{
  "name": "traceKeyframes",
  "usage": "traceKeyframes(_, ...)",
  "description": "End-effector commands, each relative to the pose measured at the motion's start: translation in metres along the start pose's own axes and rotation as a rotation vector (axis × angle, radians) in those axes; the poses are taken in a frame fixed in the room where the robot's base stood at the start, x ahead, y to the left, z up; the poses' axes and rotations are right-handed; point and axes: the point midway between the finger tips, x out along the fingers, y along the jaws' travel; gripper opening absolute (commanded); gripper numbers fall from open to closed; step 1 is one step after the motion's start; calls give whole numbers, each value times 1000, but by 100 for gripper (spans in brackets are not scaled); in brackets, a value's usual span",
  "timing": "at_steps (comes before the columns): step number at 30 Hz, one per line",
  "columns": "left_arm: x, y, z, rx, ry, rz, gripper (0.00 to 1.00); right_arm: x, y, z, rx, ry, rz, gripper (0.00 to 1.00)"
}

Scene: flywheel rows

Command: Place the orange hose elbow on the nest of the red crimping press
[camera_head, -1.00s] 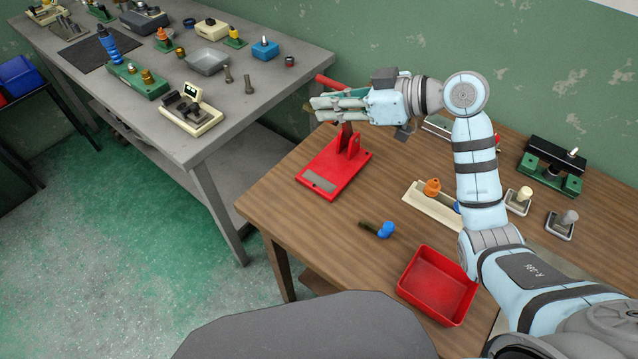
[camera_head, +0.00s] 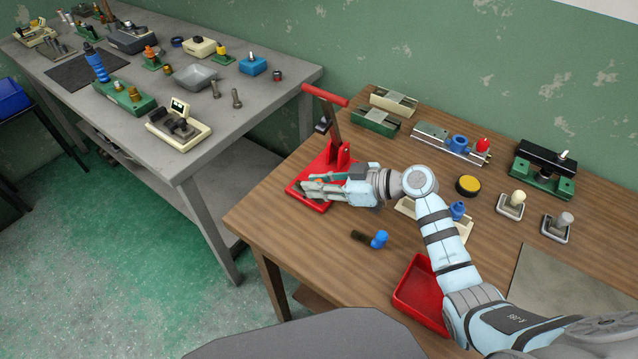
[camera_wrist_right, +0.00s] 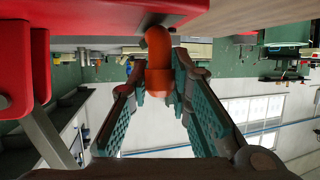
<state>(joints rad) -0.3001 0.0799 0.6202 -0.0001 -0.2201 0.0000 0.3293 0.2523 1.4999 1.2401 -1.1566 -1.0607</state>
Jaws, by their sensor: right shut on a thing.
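The red crimping press (camera_head: 322,160) stands at the wooden table's left back corner, its lever raised. My right gripper (camera_head: 312,187) is low over the front of the press base and covers most of the nest there. It is shut on the orange hose elbow (camera_wrist_right: 158,72), seen between the fingers in the right wrist view. The press's red surface (camera_wrist_right: 90,15) is close beside the elbow in that view; I cannot tell whether they touch. In the head view only a small orange bit shows at the fingers. My left gripper is not in view.
A blue elbow with a dark end (camera_head: 374,240) and a red bin (camera_head: 422,290) are nearer the front. My right arm partly covers a cream tray (camera_head: 464,229). A grey bench (camera_head: 200,150) is at left.

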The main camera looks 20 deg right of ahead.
Motion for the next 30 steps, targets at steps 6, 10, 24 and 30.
traceKeyframes(6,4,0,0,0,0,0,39,1,0,3,0,0,0,23)
traceKeyframes(10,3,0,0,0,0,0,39,1,0,2,0,0,0,39)
traceKeyframes(24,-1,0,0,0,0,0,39,-20,1,1,-1,-3,3,39)
traceKeyframes(30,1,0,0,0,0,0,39,-72,1,2,-4,-8,2,39)
